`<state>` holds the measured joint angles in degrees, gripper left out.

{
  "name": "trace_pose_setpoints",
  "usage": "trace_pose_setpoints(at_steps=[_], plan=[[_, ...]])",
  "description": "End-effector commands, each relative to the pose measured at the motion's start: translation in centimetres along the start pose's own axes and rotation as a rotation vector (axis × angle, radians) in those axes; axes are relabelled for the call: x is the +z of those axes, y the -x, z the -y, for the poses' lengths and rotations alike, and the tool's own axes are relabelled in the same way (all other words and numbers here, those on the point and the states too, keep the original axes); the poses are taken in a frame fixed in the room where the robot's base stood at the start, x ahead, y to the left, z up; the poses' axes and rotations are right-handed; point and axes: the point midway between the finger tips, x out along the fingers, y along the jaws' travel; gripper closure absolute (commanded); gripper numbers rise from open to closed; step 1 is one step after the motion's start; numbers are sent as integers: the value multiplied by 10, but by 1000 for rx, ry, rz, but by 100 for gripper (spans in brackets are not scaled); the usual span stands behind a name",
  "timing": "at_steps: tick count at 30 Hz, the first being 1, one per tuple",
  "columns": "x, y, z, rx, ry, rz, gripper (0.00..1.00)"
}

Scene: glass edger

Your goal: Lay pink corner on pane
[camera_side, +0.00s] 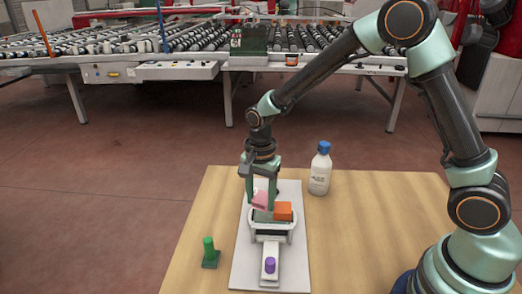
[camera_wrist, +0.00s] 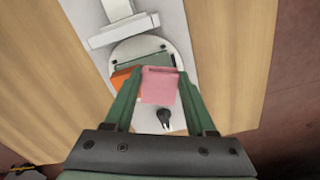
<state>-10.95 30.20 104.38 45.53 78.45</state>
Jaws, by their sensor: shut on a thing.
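My gripper (camera_side: 260,192) is shut on the pink corner (camera_side: 260,201). In the wrist view, the pink corner (camera_wrist: 159,86) sits between my two green fingers (camera_wrist: 160,92). It looks slightly tilted in the side view. It is over or close to the dark green pane (camera_side: 262,215), beside the orange block (camera_side: 283,211); I cannot tell whether it touches the pane. The pane (camera_wrist: 142,61) and the orange block (camera_wrist: 122,80) also show in the wrist view, on a round white holder (camera_wrist: 170,48). My fingers and the pink corner hide part of the pane.
A white board (camera_side: 241,272) on the wooden table (camera_side: 375,215) carries the holder and a purple knob (camera_side: 270,265). A green peg on a base (camera_side: 209,252) stands left of the board. A white bottle with a blue cap (camera_side: 320,170) stands behind right.

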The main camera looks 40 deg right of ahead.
Motion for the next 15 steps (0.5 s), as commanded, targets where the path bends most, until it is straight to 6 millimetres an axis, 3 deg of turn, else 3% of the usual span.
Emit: trace_pose_setpoints(at_steps=[5, 6, 8, 15], plan=[[0, -3, 0, 0, 0, 0, 95], [0, -3, 0, 0, 0, 0, 40], [0, -3, 0, 0, 0, 0, 17], [0, -3, 0, 0, 0, 0, 14]])
